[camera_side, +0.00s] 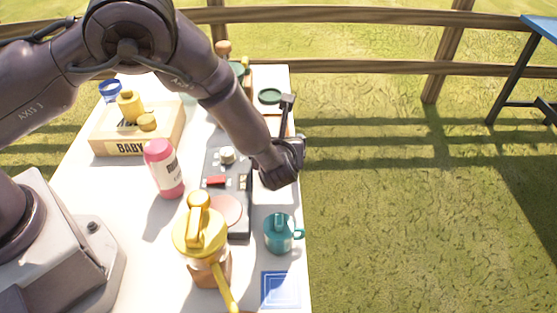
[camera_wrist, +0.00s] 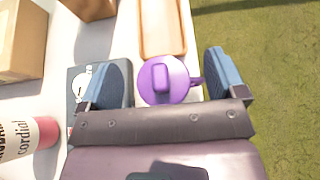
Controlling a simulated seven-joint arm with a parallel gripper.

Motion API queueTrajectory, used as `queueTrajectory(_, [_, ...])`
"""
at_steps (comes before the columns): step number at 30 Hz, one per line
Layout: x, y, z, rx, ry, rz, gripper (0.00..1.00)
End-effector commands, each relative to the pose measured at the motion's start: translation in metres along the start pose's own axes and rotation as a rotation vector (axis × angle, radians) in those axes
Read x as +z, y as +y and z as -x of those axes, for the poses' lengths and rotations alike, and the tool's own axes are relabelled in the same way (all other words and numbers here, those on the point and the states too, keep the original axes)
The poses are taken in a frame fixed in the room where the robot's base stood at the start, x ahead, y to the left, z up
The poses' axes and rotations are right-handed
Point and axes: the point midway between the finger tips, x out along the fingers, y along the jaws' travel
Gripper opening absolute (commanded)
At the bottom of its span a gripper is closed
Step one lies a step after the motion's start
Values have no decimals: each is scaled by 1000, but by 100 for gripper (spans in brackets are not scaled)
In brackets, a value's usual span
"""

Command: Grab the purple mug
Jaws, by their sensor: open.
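The purple mug (camera_wrist: 168,82) stands upright on the white table in the wrist view, with a purple lid or knob on top and its handle toward the right. In the side view I cannot see it; my arm seems to hide it. My gripper (camera_wrist: 166,64) is open, one blue finger to the left of the mug and one to the right. The mug appears between the fingers, with the right finger close to the handle. I cannot tell whether the fingers are down at its height. In the side view my wrist is above the table's right edge.
An orange-brown tray (camera_wrist: 161,28) lies just beyond the mug. A dark control box (camera_side: 240,220) is left of it. Grass lies past the right edge.

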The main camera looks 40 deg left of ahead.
Motion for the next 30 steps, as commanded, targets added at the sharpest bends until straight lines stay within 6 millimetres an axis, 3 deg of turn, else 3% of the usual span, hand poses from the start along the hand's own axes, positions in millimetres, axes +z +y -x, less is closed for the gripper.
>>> queueTrajectory(8, [0, 0, -4, -1, 0, 1, 90])
queueTrajectory(17, [0, 0, -3, 0, 0, 1, 21])
queueTrajectory(30, [3, 0, -2, -1, -1, 2, 18])
